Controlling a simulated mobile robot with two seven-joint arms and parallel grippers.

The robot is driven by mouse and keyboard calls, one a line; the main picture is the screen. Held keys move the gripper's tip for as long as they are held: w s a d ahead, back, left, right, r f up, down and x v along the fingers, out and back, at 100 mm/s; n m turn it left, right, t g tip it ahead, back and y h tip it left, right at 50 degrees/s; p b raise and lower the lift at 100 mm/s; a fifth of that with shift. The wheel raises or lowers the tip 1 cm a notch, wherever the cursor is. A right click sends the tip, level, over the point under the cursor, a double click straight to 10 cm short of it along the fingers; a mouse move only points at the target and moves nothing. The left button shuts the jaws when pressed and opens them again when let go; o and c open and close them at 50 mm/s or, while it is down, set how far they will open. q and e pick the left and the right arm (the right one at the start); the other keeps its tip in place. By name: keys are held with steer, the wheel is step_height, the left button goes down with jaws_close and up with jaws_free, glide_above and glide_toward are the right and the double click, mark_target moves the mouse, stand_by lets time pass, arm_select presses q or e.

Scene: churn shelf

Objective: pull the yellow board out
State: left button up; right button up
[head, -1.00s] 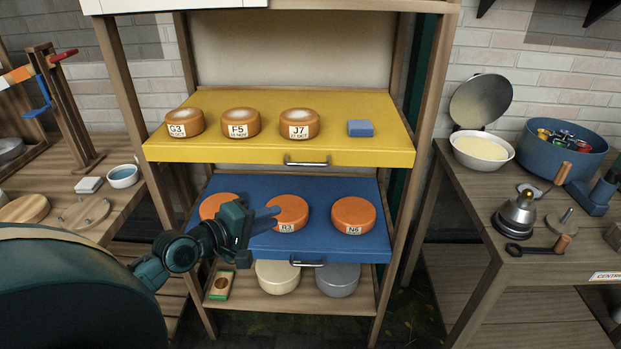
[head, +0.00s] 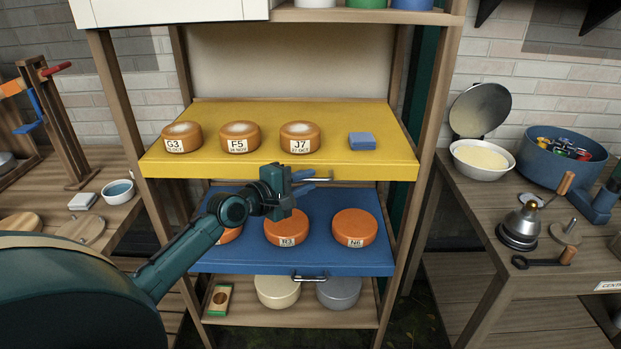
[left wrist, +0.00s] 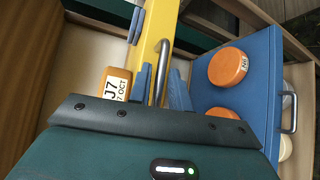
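The yellow board (head: 230,172) is the upper sliding shelf of the wooden rack, with a metal handle (head: 322,180) on its front edge. It carries three orange cheese wheels labelled G3, F5 and J7 (head: 300,138) and a blue block (head: 361,141). My left gripper (head: 308,181) is at the handle's left end, its blue fingers apart. In the left wrist view the open fingers (left wrist: 162,88) lie either side of the handle (left wrist: 166,62), near the yellow front edge (left wrist: 152,35). Whether they touch it cannot be told. My right gripper is out of view.
A blue board (head: 345,264) with orange wheels and its own handle (head: 310,278) sits below, sticking out. A bottom shelf (head: 245,312) holds two round tins. Side tables stand left (head: 120,222) and right (head: 480,215), with a blue pot (head: 560,165) on the right one.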

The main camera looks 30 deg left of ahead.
arm_select(q)
steer(key=shift+x, duration=1)
steer(key=shift+c, duration=0.6)
jaws_close()
